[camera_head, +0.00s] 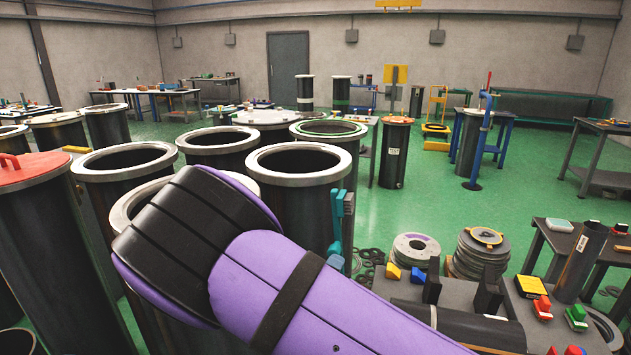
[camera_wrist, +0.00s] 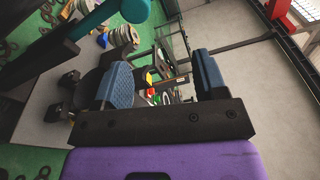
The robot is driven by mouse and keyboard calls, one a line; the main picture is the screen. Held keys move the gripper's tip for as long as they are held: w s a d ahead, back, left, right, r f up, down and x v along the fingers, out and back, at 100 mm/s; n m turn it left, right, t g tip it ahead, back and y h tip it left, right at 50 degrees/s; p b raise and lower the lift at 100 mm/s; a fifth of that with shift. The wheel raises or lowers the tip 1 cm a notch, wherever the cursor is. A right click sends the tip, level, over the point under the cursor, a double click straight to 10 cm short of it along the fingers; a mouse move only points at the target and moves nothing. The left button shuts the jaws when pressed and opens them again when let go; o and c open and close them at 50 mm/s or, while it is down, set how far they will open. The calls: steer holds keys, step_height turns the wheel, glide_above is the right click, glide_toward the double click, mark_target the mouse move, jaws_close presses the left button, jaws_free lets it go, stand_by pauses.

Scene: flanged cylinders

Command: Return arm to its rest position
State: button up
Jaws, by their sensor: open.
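My purple and black arm (camera_head: 290,275) reaches across the lower middle of the head view, in front of several open cylinders. My gripper (camera_wrist: 163,80) shows in the wrist view with its two blue-padded fingers well apart. Nothing is held between the fingers. The wrist view is turned on its side, with small coloured items and the grey table in the background beyond the fingers. I cannot make out the gripper for certain in the head view.
Flanged cylinders (camera_head: 301,161) stand close around the arm, one with a red lid (camera_head: 30,170). A grey worktable (camera_head: 395,290) at right carries dark blocks, a lying cylinder and coloured parts. A stack of discs (camera_head: 482,250) stands behind it. Green floor (camera_head: 430,205) is clear farther back.

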steer(key=s+d+r+m+g+h, duration=0.1)
steer(key=s+d+r+m+g, duration=0.4)
steer(key=d+r+m+g, duration=0.5)
steer(key=s+d+r+m+g+h, duration=0.1)
steer(key=s+d+r+m+g, duration=0.3)
steer(key=d+r+m, duration=0.7)
steer(key=s+d+r+m+t+y, duration=0.1)
steer(key=s+r+m+y, duration=0.3)
steer(key=s+m, duration=0.7)
steer(key=s+d+r+m+t+y, duration=0.2)
steer(key=s+r+m+y, duration=0.3)
steer(key=s+r+m, duration=0.3)
steer(key=shift+s+d+m+y, duration=0.3)
steer(key=shift+s+d+m, duration=0.6)
steer(key=shift+s+m, duration=1.85)
steer(key=shift+w+m, duration=0.45)
steer(key=shift+w, duration=0.05)
